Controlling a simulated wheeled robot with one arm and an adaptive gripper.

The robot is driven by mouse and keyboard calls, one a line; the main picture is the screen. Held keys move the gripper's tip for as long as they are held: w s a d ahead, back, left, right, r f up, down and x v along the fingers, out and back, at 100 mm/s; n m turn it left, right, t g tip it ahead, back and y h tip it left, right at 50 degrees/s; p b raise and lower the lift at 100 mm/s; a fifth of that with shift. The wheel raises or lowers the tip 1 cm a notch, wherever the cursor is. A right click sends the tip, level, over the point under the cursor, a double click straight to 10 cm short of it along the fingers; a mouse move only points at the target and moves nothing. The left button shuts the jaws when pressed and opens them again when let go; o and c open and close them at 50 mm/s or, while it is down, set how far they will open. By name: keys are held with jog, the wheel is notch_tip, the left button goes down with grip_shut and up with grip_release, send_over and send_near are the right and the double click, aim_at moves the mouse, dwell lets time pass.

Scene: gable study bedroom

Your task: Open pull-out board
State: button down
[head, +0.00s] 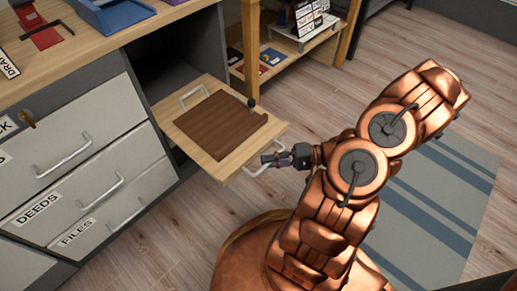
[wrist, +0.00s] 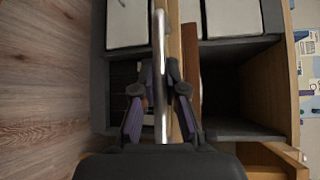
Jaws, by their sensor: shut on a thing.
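The pull-out board (head: 187,125) is a light wooden panel that sticks well out of a dark opening in the grey cabinet. A brown slatted mat lies on it, with a small dark knob near the mat's corner. The board's front handle (head: 252,174) is a metal bar, and it shows upright in the wrist view (wrist: 160,60). My gripper (head: 270,159) is at this handle, its fingers on either side of the bar in the wrist view (wrist: 162,112), shut on it. The fingers hide part of the handle.
Labelled drawers (head: 85,187) with metal handles are left of the board. The wooden desk top (head: 90,50) lies above, with a blue tray (head: 112,14). An open wooden shelf unit (head: 262,62) stands behind. A striped rug (head: 437,195) lies at right on the wooden floor.

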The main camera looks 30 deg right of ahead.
jog(key=shift+s+d+f, duration=0.1)
jog(key=shift+s+d, duration=0.15)
jog(key=shift+s, duration=0.6)
jog(key=c, duration=1.2)
grip_release()
jog(key=v, duration=1.2)
